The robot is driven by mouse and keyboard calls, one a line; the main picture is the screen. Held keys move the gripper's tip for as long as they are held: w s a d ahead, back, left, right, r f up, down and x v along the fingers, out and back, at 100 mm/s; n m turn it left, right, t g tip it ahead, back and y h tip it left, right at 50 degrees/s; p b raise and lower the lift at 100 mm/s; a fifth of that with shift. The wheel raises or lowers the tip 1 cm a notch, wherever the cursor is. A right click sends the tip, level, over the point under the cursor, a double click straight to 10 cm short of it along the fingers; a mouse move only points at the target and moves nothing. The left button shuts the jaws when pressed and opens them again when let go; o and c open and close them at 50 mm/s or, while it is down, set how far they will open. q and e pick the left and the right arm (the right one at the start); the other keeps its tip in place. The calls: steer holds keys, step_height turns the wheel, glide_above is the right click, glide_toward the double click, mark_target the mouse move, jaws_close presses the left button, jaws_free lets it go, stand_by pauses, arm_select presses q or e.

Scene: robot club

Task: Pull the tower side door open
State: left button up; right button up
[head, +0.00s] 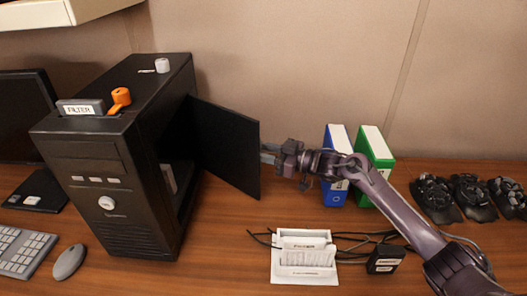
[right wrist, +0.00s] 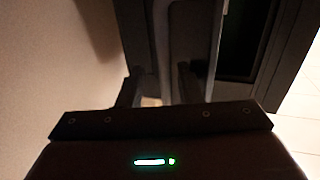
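The black computer tower (head: 100,165) stands upright on the desk at the left of the head view. Its side door (head: 228,150) is swung out to the right, wide open, with the dark interior (head: 178,180) partly showing behind it. My right gripper (head: 268,153) is at the door's free edge, its fingers apart. In the right wrist view the two fingers (right wrist: 159,88) stand apart with a gap between them; the tower and door fill the view beyond, dark. I cannot tell whether a finger touches the door. My left gripper is not in view.
A white tray (head: 275,265) with cables and a black adapter (head: 386,258) lie in front of my right arm. Blue (head: 334,190) and green (head: 376,150) binders stand behind it. Several black parts (head: 470,195) sit at the right. A keyboard (head: 22,252) and mouse (head: 69,262) lie front left.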

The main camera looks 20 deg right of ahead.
steer(key=shift+d, duration=0.15)
steer(key=b+v, duration=0.1)
steer(key=v, duration=0.6)
steer(key=shift+s+d, duration=0.2)
steer(key=shift+s, duration=0.1)
